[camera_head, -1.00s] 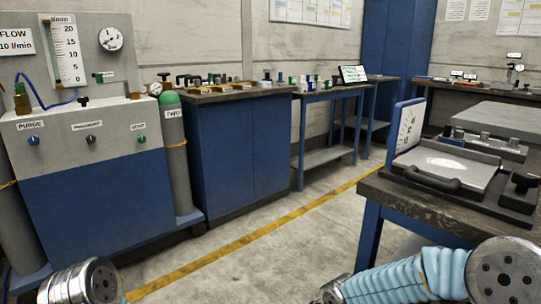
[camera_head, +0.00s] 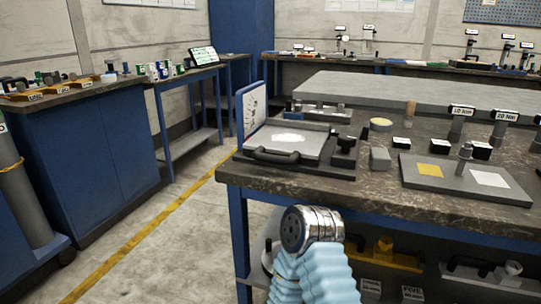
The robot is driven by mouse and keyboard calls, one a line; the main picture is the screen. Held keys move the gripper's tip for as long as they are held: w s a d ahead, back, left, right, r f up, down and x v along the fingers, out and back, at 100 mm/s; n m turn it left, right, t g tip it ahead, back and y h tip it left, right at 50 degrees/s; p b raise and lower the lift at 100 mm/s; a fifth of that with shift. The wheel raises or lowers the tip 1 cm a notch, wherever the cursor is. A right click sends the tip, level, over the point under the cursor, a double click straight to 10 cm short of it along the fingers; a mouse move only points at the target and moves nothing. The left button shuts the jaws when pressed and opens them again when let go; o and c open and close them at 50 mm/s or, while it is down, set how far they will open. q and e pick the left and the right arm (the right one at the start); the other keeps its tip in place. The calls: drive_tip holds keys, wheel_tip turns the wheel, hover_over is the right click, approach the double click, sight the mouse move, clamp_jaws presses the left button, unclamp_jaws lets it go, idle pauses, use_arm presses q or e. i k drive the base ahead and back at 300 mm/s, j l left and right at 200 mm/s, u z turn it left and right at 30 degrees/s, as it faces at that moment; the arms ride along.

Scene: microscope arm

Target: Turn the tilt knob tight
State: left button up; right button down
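A tilting plate fixture (camera_head: 287,140) lies on the dark worktop, with a light grey plate and a black bar handle (camera_head: 276,157) along its front. A black knob (camera_head: 345,145) stands on the fixture's base at its right end; it looks like the tilt knob, but I cannot tell how tight it is. A blue-framed scale board (camera_head: 251,108) stands upright at the fixture's left. One of my arms, with a pale blue sleeve and metal joint, shows at the bottom middle, below the bench edge and apart from the fixture. Neither gripper's fingers are in view.
The worktop (camera_head: 400,202) also holds a grey block (camera_head: 380,158), a flat grey board (camera_head: 465,180) with yellow and white squares, and labelled posts (camera_head: 458,122). A lower shelf holds several items. Open floor (camera_head: 190,235) lies left of the bench.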

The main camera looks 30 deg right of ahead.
sight(347, 141)
drive_tip(key=z, duration=1.55)
